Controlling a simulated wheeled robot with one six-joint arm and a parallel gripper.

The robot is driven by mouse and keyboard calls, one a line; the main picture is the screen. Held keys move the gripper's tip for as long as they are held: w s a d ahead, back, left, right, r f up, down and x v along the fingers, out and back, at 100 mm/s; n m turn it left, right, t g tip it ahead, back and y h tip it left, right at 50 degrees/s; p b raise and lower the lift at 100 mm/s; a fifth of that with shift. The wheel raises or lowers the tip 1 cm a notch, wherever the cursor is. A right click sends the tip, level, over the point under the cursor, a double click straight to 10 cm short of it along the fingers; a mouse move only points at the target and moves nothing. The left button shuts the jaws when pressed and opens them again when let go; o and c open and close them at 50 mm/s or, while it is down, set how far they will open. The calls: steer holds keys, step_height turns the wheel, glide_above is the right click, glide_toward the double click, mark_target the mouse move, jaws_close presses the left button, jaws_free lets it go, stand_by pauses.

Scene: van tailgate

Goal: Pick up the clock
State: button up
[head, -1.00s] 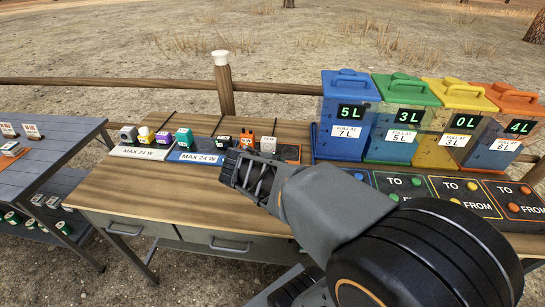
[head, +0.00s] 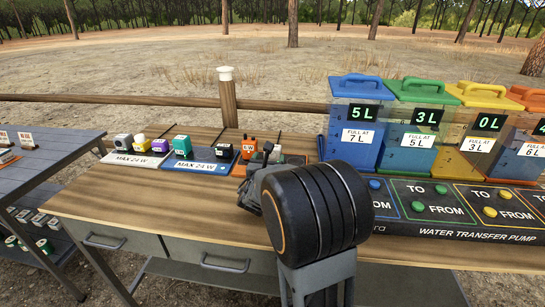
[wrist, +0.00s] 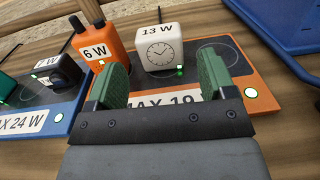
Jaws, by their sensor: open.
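The clock (wrist: 159,50) is a white rounded cube with a dial on its front and "13 W" on its top. It stands on the orange-edged pad (wrist: 262,98) marked "MAX 19 W" or similar. In the head view the clock (head: 275,153) shows just beyond my arm, partly hidden. In the wrist view my gripper (wrist: 163,80) is open and empty, its green fingers spread to either side of the clock's line. The clock is ahead of the fingertips, apart from them.
An orange radio (wrist: 97,48) marked "6 W" stands close left of the clock. A blue pad (head: 198,164) and a white pad (head: 139,158) hold several small devices. Coloured water tanks (head: 356,120) and a pump panel (head: 440,212) stand at right. The table's front left is clear.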

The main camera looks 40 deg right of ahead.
mark_target(273, 153)
steer(key=x, duration=0.9)
steer(key=shift+w+d+b, duration=0.15)
steer(key=shift+w+b, duration=0.15)
steer(key=shift+w, duration=0.05)
steer(key=c, duration=0.7)
